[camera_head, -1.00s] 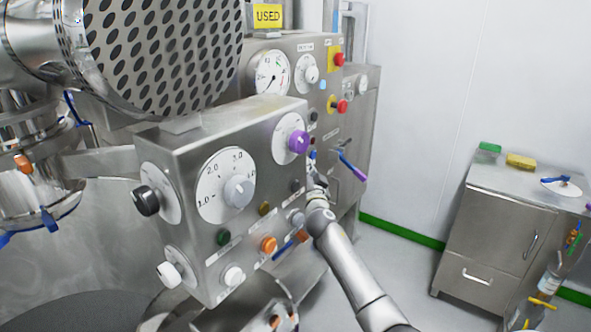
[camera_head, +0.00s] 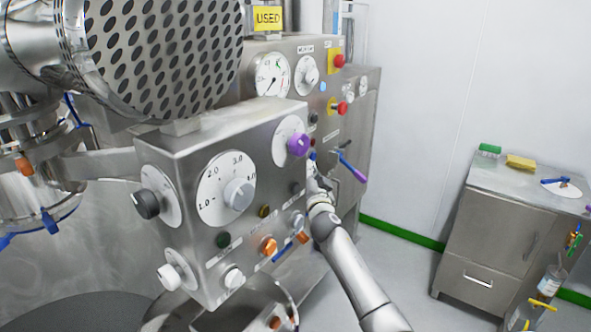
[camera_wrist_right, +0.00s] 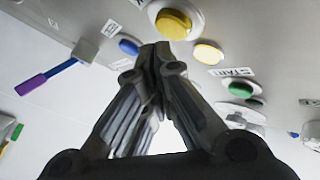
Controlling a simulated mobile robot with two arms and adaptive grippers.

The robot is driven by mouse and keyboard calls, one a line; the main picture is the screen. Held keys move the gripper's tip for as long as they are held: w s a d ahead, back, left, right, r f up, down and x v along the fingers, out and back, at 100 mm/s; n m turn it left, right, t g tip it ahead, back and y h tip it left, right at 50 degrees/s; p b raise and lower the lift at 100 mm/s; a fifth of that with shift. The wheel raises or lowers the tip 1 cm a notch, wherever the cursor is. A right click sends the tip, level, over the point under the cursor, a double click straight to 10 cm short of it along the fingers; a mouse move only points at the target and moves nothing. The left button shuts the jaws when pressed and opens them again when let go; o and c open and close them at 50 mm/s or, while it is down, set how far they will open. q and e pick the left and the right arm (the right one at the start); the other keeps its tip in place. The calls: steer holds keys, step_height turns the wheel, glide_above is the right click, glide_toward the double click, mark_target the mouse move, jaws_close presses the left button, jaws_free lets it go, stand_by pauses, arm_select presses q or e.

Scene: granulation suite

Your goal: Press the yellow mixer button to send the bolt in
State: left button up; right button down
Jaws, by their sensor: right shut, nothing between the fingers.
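My right gripper (camera_wrist_right: 157,50) is shut and empty, its fingertips close together in front of a metal panel. I cannot tell whether the fingertips touch the panel. In the head view my right gripper (camera_head: 314,168) is small and partly hidden beside the near control box. A dark yellow button (camera_head: 264,210) shows on that box. I cannot make out the bolt. My left gripper is not in view.
A blue button (camera_wrist_right: 129,46) and a green button by a START label (camera_wrist_right: 240,90) flank the fingers. A purple-and-blue lever (camera_head: 351,168) sticks out near the gripper. The near control box (camera_head: 180,235) stands to its left. A steel cabinet (camera_head: 497,250) is far right, with open floor between.

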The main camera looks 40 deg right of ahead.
steer(key=shift+s, duration=0.1)
steer(key=s+p, duration=0.1)
steer(key=s, duration=0.1)
steer(key=s+d, duration=0.1)
steer(key=s, duration=0.1)
steer(key=shift+s+d+p, duration=0.2)
steer(key=shift+s+p, duration=0.15)
stand_by(2.3)
